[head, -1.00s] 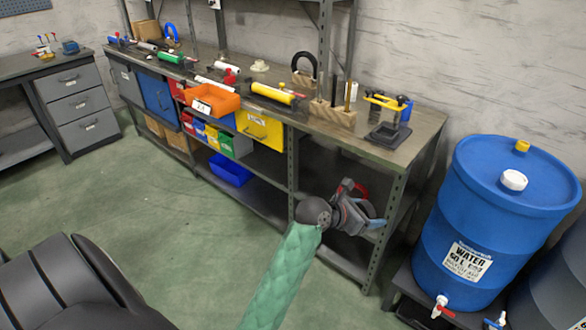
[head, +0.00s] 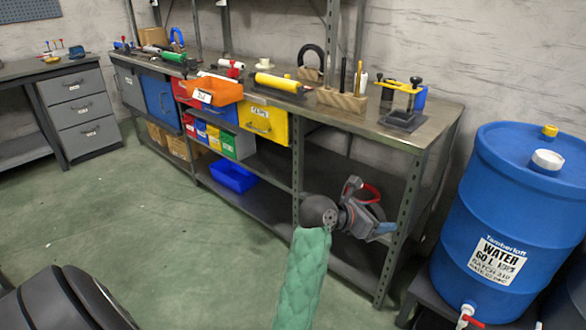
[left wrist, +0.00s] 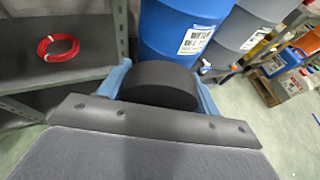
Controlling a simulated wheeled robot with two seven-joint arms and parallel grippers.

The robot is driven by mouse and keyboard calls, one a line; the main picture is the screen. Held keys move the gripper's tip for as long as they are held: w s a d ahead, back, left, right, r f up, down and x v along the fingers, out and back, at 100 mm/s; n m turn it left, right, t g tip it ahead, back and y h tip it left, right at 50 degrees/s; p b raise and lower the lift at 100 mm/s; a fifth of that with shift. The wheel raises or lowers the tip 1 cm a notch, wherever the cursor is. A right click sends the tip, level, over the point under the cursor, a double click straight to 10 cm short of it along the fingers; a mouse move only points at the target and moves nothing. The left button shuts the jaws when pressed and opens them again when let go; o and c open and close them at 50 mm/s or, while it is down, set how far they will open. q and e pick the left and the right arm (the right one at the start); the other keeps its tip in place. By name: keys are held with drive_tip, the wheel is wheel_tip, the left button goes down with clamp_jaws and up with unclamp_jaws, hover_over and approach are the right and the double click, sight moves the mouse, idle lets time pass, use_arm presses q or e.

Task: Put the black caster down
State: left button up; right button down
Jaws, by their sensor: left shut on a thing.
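The black caster (left wrist: 160,85) shows in the left wrist view as a dark, rounded block between two blue fingertips. My left gripper (head: 380,222) is shut on it and holds it in front of the workbench's open right-hand shelves. In the head view the caster is hard to tell from the dark gripper parts around it. The fingers hide its sides in the left wrist view. My right gripper is in neither view.
The workbench top (head: 345,112) carries tools, a wooden block and a yellow-and-black stand (head: 404,105). A red cable coil (left wrist: 58,47) lies on a shelf. A blue water barrel (head: 515,220) stands at right. The green floor at left is largely clear.

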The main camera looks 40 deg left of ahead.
use_arm(q)
drive_tip(key=a+r+n+y, duration=0.1)
drive_tip(key=a+r, duration=0.1)
drive_tip(key=a, duration=0.8)
drive_tip(key=a+r, duration=0.2)
drive_tip(key=a, duration=0.9)
drive_tip(key=w+a+r+n+t+y, duration=0.15)
drive_tip(key=a+r+n+y, duration=0.3)
drive_tip(key=a+r, duration=1.1)
drive_tip(key=w+a+r+n+y, duration=0.3)
drive_tip(key=a+r+y, duration=0.2)
drive_tip(key=a+r, duration=1.05)
drive_tip(key=s+a+r+n+g+y, duration=0.2)
drive_tip(key=s+a+n+y, duration=0.15)
drive_tip(key=a, duration=0.65)
drive_tip(key=s+a+r+n+g+y, duration=0.15)
drive_tip(key=s+a, duration=0.35)
drive_tip(key=a, duration=0.5)
drive_tip(key=s+a+n+g+y, duration=0.4)
drive_tip(key=s+a+n+g, duration=0.4)
drive_tip(key=s+a, duration=0.8)
drive_tip(key=shift+s+a+f+n+b, duration=0.2)
drive_tip(key=shift+a+n+b, duration=0.15)
drive_tip(key=shift+a, duration=1.2)
